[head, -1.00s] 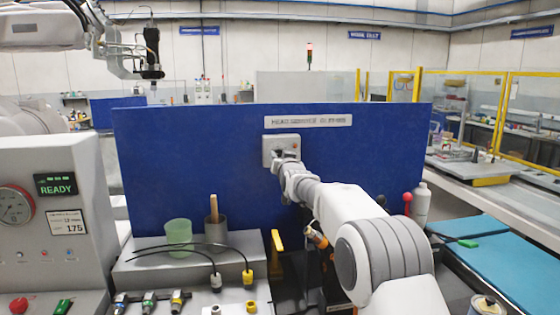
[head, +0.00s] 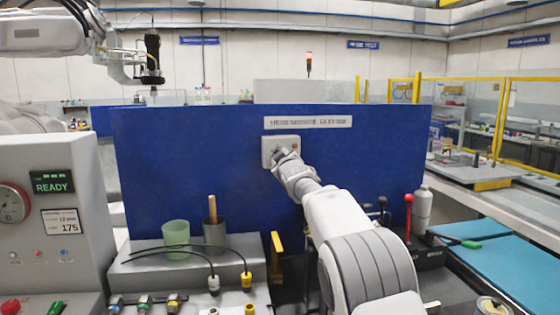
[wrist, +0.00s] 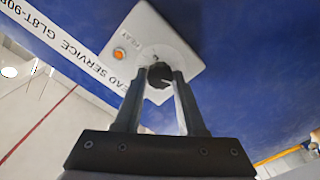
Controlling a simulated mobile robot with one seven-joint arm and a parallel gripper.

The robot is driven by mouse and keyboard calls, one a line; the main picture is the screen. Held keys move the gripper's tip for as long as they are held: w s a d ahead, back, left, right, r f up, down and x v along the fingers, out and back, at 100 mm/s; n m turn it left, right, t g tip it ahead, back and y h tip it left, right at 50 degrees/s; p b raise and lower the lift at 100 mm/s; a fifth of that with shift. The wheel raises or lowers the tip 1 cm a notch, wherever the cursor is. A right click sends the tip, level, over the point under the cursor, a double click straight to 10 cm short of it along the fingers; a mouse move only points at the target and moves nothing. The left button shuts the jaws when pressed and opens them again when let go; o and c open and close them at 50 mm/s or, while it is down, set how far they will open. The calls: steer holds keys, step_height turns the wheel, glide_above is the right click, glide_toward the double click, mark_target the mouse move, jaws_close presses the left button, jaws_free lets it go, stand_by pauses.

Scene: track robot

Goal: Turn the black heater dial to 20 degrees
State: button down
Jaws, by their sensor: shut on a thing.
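The black heater dial (wrist: 159,75) sits on a pale square control plate (wrist: 150,42) fixed to the blue panel. My gripper (wrist: 160,80) is shut on the dial, with one finger on each side of it. The wrist view appears rolled, and the label text there is upside down. An orange round light (wrist: 119,55) is on the plate beside the dial. In the head view the plate (head: 268,144) shows on the panel, but my arm's end hides the dial. I cannot read any degree marks.
A blue panel (head: 180,180) stands upright behind my arm. A green cup (head: 176,236), a grey cup (head: 215,232) and black cables stand or lie on a grey bench at left. A red-knobbed lever (head: 408,198) and a white bottle (head: 422,210) stand at right.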

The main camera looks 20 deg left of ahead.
steer(key=shift+n, duration=0.6)
steer(key=shift+c, duration=2.4)
jaws_free()
steer(key=b+v, duration=0.5)
steer(key=v, duration=1.2)
steer(key=shift+s, duration=0.2)
steer(key=shift+d, duration=0.1)
